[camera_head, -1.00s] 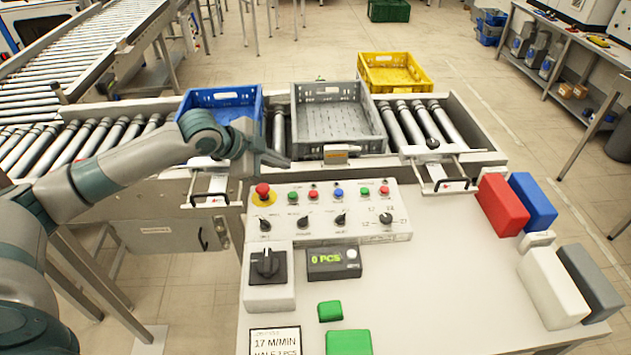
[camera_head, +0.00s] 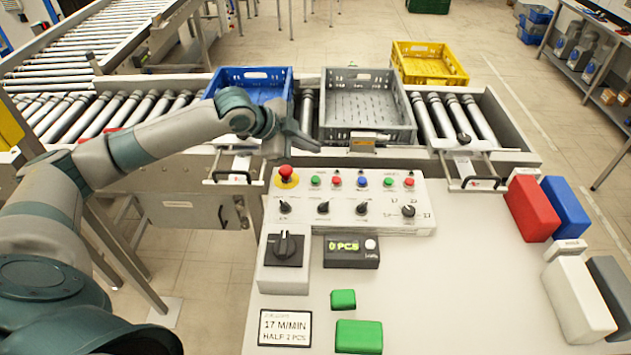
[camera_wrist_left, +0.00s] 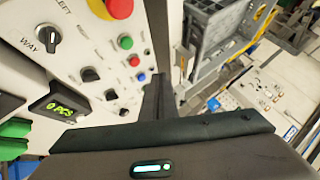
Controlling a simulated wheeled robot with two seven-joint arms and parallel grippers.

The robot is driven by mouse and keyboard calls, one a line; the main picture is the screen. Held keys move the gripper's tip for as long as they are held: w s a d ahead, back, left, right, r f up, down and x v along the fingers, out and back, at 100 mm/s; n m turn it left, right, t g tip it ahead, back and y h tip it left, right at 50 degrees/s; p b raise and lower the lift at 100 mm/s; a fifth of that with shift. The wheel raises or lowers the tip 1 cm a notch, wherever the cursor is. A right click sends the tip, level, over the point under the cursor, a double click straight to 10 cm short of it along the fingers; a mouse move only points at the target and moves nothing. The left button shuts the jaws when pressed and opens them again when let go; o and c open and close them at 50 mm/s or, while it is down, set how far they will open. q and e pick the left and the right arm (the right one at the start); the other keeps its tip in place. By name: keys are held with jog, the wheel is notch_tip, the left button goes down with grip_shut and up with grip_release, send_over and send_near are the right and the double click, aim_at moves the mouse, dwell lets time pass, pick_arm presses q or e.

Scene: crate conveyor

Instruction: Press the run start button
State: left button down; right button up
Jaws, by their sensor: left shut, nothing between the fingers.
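A sloped white control panel (camera_head: 430,216) stands on the near bench. Its upper row holds a red mushroom button on yellow (camera_head: 286,176), then a green button (camera_head: 316,181), a red, a blue, another green and another red. Their labels are too small to read, so I cannot tell which green one is run start. My left gripper (camera_head: 312,143) is shut and empty, just behind and above the panel's left half, apart from the buttons. In the left wrist view its fingers (camera_wrist_left: 158,98) show beside the green button (camera_wrist_left: 126,42). My right gripper is out of view.
Behind the panel, a roller conveyor carries a blue crate (camera_head: 252,76) and a grey crate (camera_head: 366,138). A black rotary switch (camera_head: 286,245), a counter reading 0 PCS (camera_head: 350,252) and green blocks (camera_head: 358,337) lie nearer. Red and blue blocks stand at the right.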

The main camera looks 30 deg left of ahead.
pick_arm(q)
jog(key=b, duration=0.5)
send_over(315, 179)
jog(key=s, duration=0.1)
jog(key=f, duration=0.5)
jog(key=shift+a+f, duration=0.15)
jog(key=shift+a, duration=0.2)
jog(key=shift+f+b, duration=0.3)
jog(key=shift+f, duration=0.75)
jog(key=shift+f, duration=0.3)
jog(key=shift+f, duration=0.6)
dwell(1.3)
jog(key=shift+p, duration=0.35)
jog(key=shift+r+p, duration=0.9)
jog(key=shift+p, duration=0.05)
jog(key=shift+r, duration=0.1)
